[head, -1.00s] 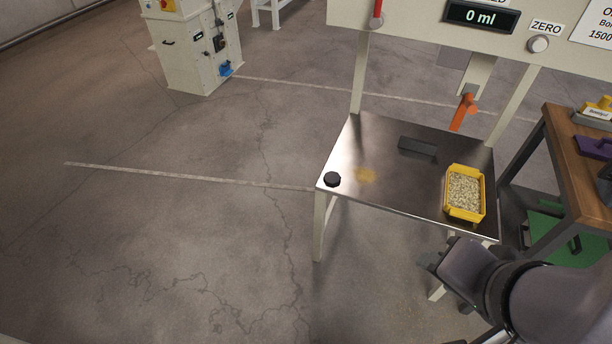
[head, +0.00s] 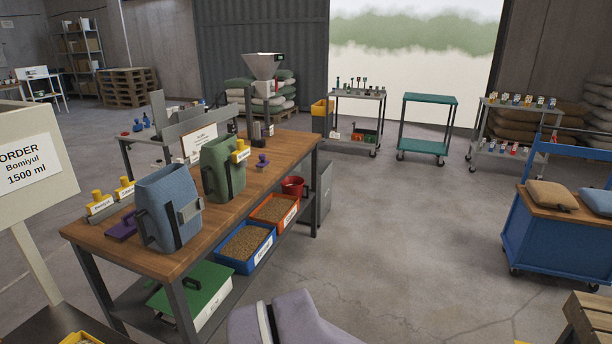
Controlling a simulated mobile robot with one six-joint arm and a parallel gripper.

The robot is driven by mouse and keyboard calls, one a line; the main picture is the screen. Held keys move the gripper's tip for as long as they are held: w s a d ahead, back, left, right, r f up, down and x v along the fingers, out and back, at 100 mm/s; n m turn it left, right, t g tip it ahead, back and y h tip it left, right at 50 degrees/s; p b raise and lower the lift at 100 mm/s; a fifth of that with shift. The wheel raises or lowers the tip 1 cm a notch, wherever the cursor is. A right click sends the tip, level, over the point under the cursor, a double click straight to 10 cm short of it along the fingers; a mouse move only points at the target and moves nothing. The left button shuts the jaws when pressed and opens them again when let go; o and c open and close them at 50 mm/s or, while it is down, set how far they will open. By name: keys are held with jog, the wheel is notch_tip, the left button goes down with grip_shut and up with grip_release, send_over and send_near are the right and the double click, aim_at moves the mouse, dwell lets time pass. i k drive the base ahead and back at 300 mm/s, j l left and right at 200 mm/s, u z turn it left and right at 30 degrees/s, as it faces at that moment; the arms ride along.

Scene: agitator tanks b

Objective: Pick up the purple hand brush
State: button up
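A flat purple item (head: 122,226) lies on the wooden workbench (head: 262,182) at its near left end, left of the blue canvas-like bag. A smaller purple item (head: 262,161) with an upright knob stands farther along the same bench, right of the green bag. I cannot tell for sure from this distance which of the two is the hand brush. The blue bag partly hides the flat one's right end. Part of my arm shows at the bottom middle, well in front of the bench. My gripper is out of view.
A blue bag (head: 168,208) and a green bag (head: 222,168) stand on the bench, with yellow-topped blocks (head: 100,203). Grain bins (head: 245,247) and a green-lidded box (head: 192,290) sit below. Open floor (head: 400,230) lies right, before a blue cart (head: 560,240).

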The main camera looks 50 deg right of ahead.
aim_at(262, 166)
jog(key=z, duration=1.1)
jog(key=i+l+u, duration=0.2)
jog(key=i, duration=0.35)
jog(key=i+l+u, duration=0.2)
jog(key=i+l, duration=0.25)
jog(key=i+l+u, duration=0.25)
jog(key=i+l, duration=0.2)
jog(key=i, duration=0.15)
jog(key=i+l+u, duration=0.2)
jog(key=i+l, duration=0.25)
jog(key=i+l+u, duration=0.2)
jog(key=i+l, duration=0.2)
jog(key=l, duration=0.3)
jog(key=i+l+u, duration=0.2)
jog(key=i+l, duration=0.2)
jog(key=l, duration=0.25)
